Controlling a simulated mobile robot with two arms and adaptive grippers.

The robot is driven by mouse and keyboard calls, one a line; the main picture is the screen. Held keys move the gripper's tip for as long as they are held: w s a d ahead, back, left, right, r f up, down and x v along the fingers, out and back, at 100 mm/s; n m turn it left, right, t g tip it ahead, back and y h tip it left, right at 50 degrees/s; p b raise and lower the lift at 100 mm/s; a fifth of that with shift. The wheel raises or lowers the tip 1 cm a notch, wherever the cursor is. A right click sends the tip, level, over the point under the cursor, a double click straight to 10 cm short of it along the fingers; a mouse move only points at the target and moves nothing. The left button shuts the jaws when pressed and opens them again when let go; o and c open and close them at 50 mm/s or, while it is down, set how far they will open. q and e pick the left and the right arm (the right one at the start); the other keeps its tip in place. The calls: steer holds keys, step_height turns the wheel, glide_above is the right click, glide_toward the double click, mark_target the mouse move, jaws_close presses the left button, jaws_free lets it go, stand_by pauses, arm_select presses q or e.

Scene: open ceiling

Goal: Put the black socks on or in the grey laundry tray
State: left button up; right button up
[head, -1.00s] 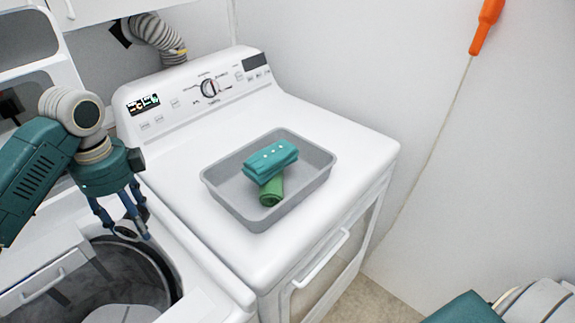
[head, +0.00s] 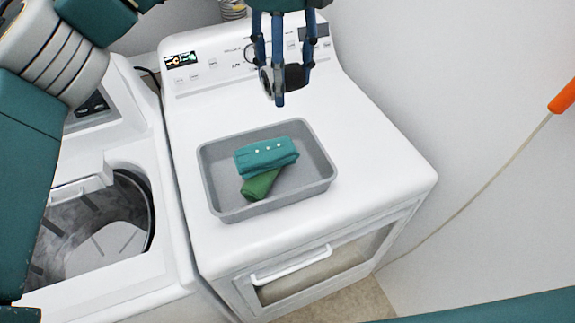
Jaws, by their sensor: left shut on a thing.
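The grey laundry tray (head: 310,176) sits on top of the white dryer. In it lie a folded teal cloth (head: 266,155) with white dots and a rolled green cloth (head: 260,185) partly under it. My left gripper (head: 284,76) hangs above the dryer top, in the picture just beyond the tray's far edge. It is shut on a small dark bundle, the black socks (head: 295,76), partly hidden by the fingers. My right gripper is not in view.
The white dryer (head: 375,165) has clear surface around the tray and a control panel at the back. An open washer drum (head: 100,225) is at the left. A wall with an orange-handled tool (head: 563,97) is at the right.

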arm_select(q)
steer(key=shift+s+d+f, duration=0.1)
steer(key=shift+f, duration=0.2)
step_height(320, 180, down, 20)
steer(key=p, duration=0.3)
steer(key=shift+a, duration=0.4)
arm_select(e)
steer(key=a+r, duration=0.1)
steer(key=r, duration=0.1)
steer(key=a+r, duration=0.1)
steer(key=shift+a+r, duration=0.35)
arm_select(q)
steer(key=o, duration=1.6)
steer(key=shift+s+f, duration=0.15)
steer(key=shift+c, duration=0.2)
steer(key=shift+o, duration=0.7)
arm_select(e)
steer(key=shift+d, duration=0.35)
